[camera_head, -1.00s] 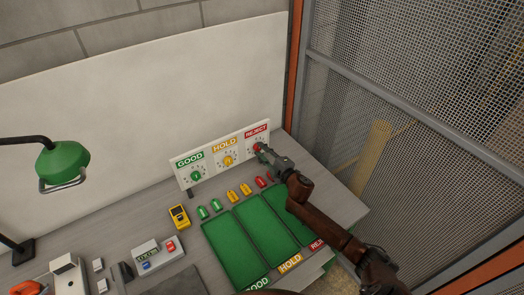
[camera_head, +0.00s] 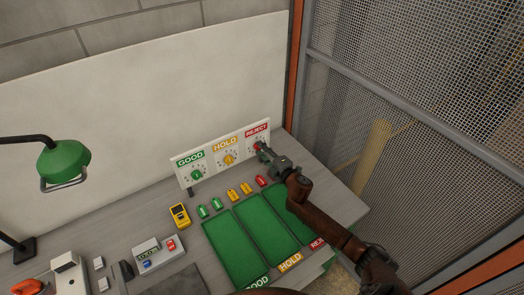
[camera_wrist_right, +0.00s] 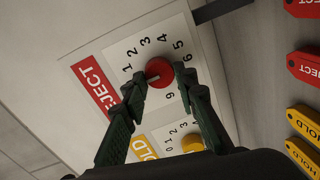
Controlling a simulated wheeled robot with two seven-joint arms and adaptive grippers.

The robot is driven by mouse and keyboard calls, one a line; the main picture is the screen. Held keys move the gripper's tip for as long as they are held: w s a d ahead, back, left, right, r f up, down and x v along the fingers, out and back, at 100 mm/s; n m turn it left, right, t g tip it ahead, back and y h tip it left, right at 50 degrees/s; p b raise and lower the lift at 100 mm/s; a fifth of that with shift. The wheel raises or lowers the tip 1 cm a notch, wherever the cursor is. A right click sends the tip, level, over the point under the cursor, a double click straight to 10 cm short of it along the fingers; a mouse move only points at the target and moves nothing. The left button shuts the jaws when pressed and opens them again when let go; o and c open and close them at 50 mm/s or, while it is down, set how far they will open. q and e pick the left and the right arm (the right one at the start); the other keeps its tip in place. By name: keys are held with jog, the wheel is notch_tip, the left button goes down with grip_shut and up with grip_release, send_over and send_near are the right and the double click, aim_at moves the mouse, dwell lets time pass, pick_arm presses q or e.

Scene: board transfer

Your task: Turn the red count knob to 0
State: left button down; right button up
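The red count knob (camera_wrist_right: 158,70) is on the white REJECT dial (camera_wrist_right: 148,46) of the count board, and it also shows in the head view (camera_head: 256,146). My right gripper (camera_wrist_right: 160,77) has one finger on each side of the knob. The fingertips look to be touching its sides. A light pointer mark on the knob faces the left finger in the wrist view. The digits 1 to 6 and 9 show on the dial; the others are hidden by the fingers. My left gripper is in neither view.
The yellow HOLD knob (camera_head: 228,160) and green GOOD knob (camera_head: 196,175) are left of the red one. Several coloured tags (camera_head: 233,195) lie below the board, before green trays (camera_head: 237,250). A mesh fence (camera_head: 420,90) stands at right.

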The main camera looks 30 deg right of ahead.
jog(key=o, duration=0.4)
jog(key=shift+s, duration=0.1)
jog(key=s, duration=0.4)
jog(key=s+d, duration=0.1)
jog(key=s, duration=0.2)
jog(key=s+r, duration=0.1)
jog(key=s, duration=0.3)
jog(key=shift+s+d, duration=0.35)
